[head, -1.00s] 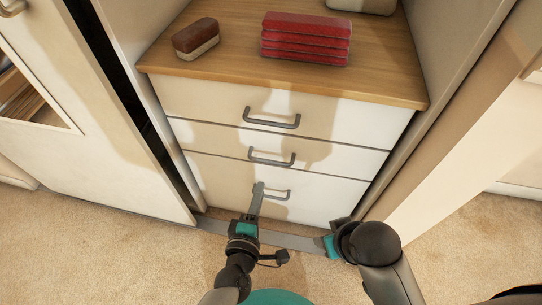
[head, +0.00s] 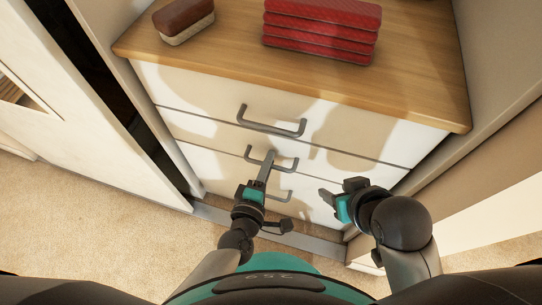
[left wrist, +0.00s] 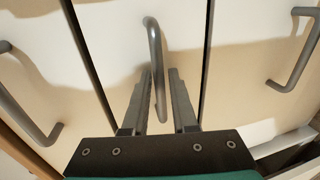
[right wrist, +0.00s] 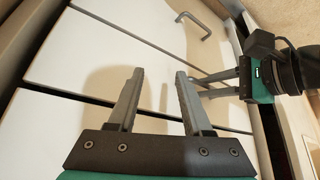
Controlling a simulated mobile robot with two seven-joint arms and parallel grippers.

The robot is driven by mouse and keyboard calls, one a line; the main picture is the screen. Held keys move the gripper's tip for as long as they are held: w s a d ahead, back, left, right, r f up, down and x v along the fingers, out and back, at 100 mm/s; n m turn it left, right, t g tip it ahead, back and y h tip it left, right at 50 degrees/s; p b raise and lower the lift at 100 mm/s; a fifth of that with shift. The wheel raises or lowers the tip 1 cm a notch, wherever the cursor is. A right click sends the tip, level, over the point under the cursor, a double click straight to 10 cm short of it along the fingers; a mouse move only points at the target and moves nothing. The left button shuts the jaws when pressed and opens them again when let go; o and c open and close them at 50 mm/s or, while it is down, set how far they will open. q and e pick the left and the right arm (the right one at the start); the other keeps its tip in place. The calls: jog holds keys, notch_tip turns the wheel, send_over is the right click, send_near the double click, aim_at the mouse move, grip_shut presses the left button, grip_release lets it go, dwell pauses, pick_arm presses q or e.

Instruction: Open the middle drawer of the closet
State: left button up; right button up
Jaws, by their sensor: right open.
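The closet's drawer unit has three white drawer fronts, all shut. The middle drawer (head: 210,128) has a grey bar handle (head: 290,163). In the left wrist view this handle (left wrist: 153,40) runs between the two fingers of my left gripper (left wrist: 160,78). In the head view my left gripper (head: 267,160) reaches up to the handle, its tips overlapping it. Its fingers are open, with a gap visible on both sides of the bar. My right gripper (head: 325,197) is open and empty in front of the drawers, at the right; it also shows in the right wrist view (right wrist: 160,78).
The top drawer handle (head: 270,124) is above and the bottom drawer handle (head: 284,196) below. A brush (head: 183,20) and a red folded stack (head: 320,35) lie on the wooden top (head: 220,50). A closet door (head: 80,120) stands left; carpet (head: 90,220) is clear.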

pick_arm(q)
grip_shut()
dwell(1.5)
